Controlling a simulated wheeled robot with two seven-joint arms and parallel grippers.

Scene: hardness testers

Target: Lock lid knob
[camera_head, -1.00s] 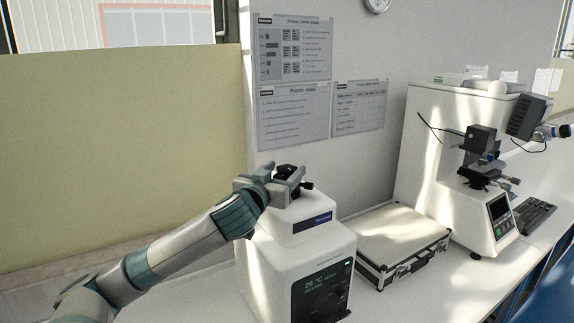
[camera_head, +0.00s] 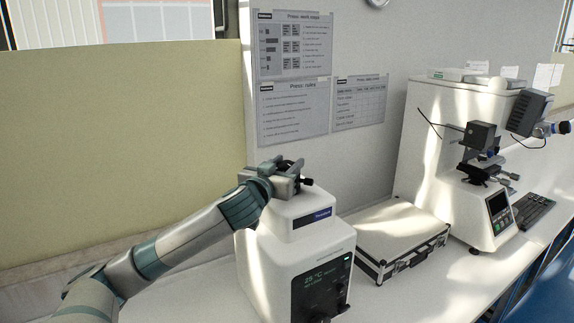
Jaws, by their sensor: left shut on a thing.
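The black lid knob (camera_head: 306,181) sits on top of a white press machine (camera_head: 278,250) with a dark display on its front. My left gripper (camera_head: 292,174) comes in from the left and is shut on the knob at the top of the machine. The fingers and wrist hide most of the knob; only a small dark part shows at the right of the fingers. My right gripper is not in view.
A silver-edged case (camera_head: 400,232) lies on the white bench right of the press. A hardness tester with a microscope (camera_head: 468,218) and a keyboard (camera_head: 533,210) stand further right. A yellow-green partition (camera_head: 120,150) and a wall with posters (camera_head: 293,110) are behind.

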